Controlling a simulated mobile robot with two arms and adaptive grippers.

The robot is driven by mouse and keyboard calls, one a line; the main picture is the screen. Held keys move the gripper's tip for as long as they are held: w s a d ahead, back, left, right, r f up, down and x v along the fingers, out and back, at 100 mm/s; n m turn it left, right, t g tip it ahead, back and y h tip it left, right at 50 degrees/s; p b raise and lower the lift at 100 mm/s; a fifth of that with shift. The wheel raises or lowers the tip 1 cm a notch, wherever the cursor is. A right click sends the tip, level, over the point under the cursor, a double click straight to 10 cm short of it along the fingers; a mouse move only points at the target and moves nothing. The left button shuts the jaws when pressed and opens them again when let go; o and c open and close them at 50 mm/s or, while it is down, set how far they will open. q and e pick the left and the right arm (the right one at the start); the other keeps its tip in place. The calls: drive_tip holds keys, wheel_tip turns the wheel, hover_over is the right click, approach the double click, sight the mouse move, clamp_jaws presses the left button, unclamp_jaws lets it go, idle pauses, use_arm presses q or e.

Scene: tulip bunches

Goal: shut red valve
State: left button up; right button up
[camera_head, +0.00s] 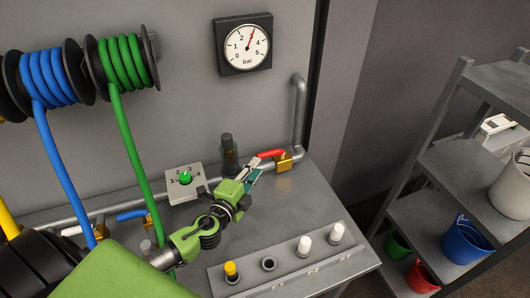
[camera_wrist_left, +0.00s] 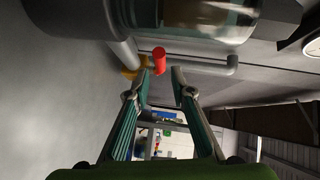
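The red valve handle (camera_head: 271,153) sits on a brass valve body (camera_head: 284,162) in the metal pipe along the wall, roughly in line with the pipe. My left gripper (camera_head: 257,170) is just in front of and left of the handle. In the left wrist view the red handle (camera_wrist_left: 159,60) shows end-on beyond the fingertips, nearer the left finger, with the brass (camera_wrist_left: 132,68) behind it. My left gripper (camera_wrist_left: 161,78) is open, with a gap between its teal fingers and nothing held. I cannot tell whether a finger touches the handle. My right gripper is not in view.
A dark cylinder with a glass part (camera_head: 229,152) stands beside the handle. A pressure gauge (camera_head: 244,43) hangs above. A plug rack (camera_head: 282,264) lies in front; shelves (camera_head: 442,217) stand right.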

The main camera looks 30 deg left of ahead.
sight(263, 157)
use_arm(q)
drive_tip(key=w, duration=0.4)
drive_tip(key=w+f, duration=0.1)
drive_tip(key=w, duration=0.2)
drive_tip(key=shift+w+a+p, duration=0.1)
drive_tip(key=shift+a+p, duration=0.1)
drive_tip(key=shift+p, duration=0.1)
drive_tip(key=shift+w+f, duration=0.1)
drive_tip(key=shift+w, duration=0.35)
clamp_jaws()
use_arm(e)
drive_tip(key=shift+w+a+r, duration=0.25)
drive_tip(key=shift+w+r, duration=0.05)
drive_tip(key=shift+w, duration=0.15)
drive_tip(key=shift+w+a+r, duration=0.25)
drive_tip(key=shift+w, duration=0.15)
